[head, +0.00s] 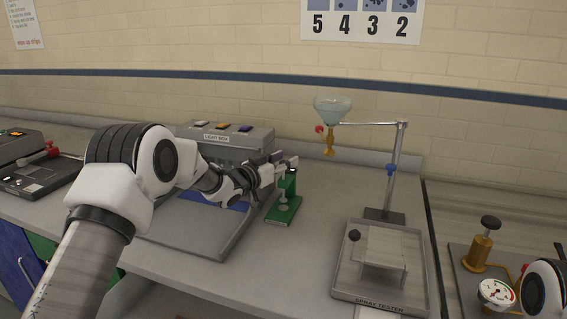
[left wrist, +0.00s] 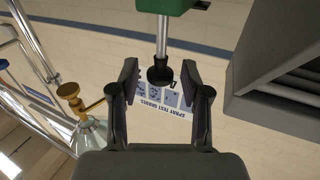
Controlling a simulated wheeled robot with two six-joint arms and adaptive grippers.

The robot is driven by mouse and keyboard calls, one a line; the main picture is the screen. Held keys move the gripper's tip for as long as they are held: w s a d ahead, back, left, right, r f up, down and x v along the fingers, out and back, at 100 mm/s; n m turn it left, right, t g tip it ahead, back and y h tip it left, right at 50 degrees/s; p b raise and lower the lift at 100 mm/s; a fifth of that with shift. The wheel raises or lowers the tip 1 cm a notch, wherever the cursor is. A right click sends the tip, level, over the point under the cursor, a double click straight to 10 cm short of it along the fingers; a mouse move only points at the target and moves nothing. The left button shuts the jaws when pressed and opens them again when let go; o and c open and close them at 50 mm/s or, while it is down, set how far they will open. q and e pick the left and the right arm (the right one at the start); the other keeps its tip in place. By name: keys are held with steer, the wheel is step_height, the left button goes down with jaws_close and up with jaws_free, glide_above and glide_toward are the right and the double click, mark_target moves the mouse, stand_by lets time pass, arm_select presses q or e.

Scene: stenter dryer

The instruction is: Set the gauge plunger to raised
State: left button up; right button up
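The gauge (head: 285,210) stands on the bench in the middle of the head view, with a green base and a green upright. Its upper part is mostly hidden by my left gripper (head: 286,166), which reaches it from the left. In the left wrist view, the plunger (left wrist: 161,73) is a silver rod with a dark knob, coming out of the green gauge body (left wrist: 168,5). The knob lies between the two fingers of my left gripper (left wrist: 160,80) in the picture. The fingers are open, with a gap on both sides of the knob. My right gripper is out of view.
A grey light box (head: 225,140) stands behind and left of my left gripper. A spray tester (head: 380,270) with a stand and glass funnel (head: 332,108) is to the right. A brass fitting (head: 481,250) and dial (head: 496,293) are farther right.

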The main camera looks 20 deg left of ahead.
arm_select(q)
steer(key=shift+s+f, duration=0.1)
steer(key=shift+f, duration=0.05)
steer(key=shift+s+a, duration=0.25)
steer(key=shift+s, duration=0.05)
steer(key=v, duration=1.1)
steer(key=shift+s, duration=0.1)
